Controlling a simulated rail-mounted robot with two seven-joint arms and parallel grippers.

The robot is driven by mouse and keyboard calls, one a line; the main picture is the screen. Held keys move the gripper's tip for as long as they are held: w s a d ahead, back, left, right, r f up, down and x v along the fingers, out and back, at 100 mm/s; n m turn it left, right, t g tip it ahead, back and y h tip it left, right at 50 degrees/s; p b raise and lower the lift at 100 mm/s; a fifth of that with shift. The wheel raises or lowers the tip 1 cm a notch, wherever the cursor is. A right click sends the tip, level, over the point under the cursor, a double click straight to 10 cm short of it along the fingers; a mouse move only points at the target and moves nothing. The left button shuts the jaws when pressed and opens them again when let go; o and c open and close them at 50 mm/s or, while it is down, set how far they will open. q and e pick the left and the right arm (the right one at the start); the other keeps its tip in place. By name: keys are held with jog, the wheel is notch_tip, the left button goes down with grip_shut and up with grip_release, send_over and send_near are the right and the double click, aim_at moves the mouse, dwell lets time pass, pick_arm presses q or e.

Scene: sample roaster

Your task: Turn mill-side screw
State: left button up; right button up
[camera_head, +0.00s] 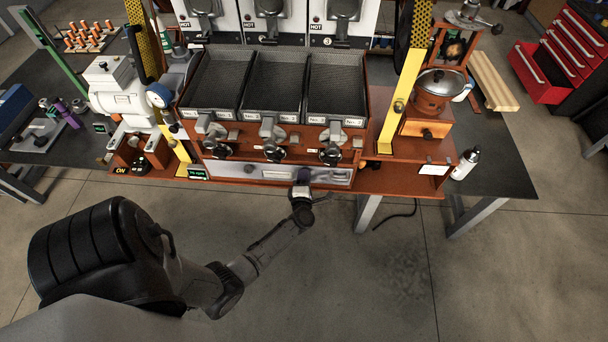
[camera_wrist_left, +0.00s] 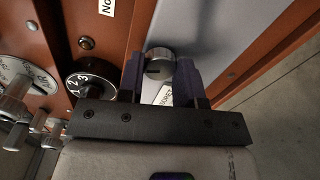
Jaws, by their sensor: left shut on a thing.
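The screw (camera_wrist_left: 159,64) is a round silver knob with a dark slot, seen between my left gripper's purple fingers in the left wrist view. My left gripper (camera_wrist_left: 160,82) is shut on it, one finger on each side. In the head view my left gripper (camera_head: 303,178) reaches the right part of the silver front panel (camera_head: 265,172) below the roaster trays. There the gripper hides the screw. A small white label (camera_wrist_left: 166,95) with partly hidden lettering shows between the fingers. My right gripper is in neither view.
A black numbered dial (camera_wrist_left: 92,82) sits close beside my left finger. Several knobs (camera_head: 330,156) project above the panel. A yellow post (camera_head: 403,95) and the wooden mill (camera_head: 428,122) stand to the right, with a white bottle (camera_head: 466,164). The floor in front is open.

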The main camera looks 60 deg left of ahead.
pick_arm(q)
jog(key=shift+m+p, duration=0.75)
jog(key=shift+m, duration=0.85)
jog(key=o, duration=0.9)
jog(key=shift+o, duration=0.2)
jog(key=p+v, duration=0.3)
jog(key=v, duration=1)
jog(key=shift+d+p, duration=0.35)
jog(key=shift+d, duration=0.1)
jog(key=shift+f+m, duration=0.1)
jog(key=shift+m, duration=0.2)
